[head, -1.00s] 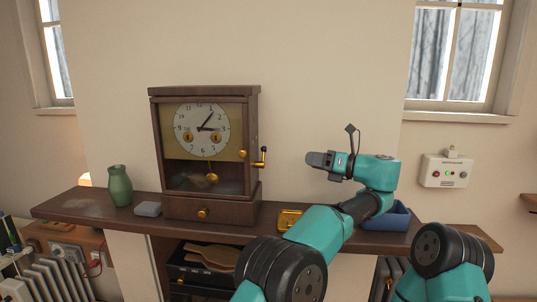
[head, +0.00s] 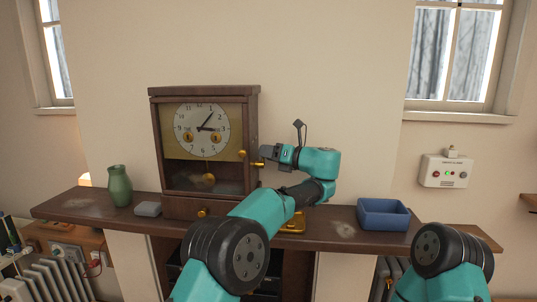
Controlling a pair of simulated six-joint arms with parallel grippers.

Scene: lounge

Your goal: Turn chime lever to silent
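The dark wooden clock (head: 252,110) stands on the mantel shelf, its dial facing me. The brass lever (head: 257,164) is on the clock's right side; its upper part is hidden behind my gripper. My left gripper (head: 264,154) is at the clock's right side, with its fingertips at the lever. I cannot tell whether the fingers touch or hold it, or how far apart they are. My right gripper is out of view; only part of my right arm shows at lower right.
A panel with coloured lights (head: 446,172) hangs on the right wall.

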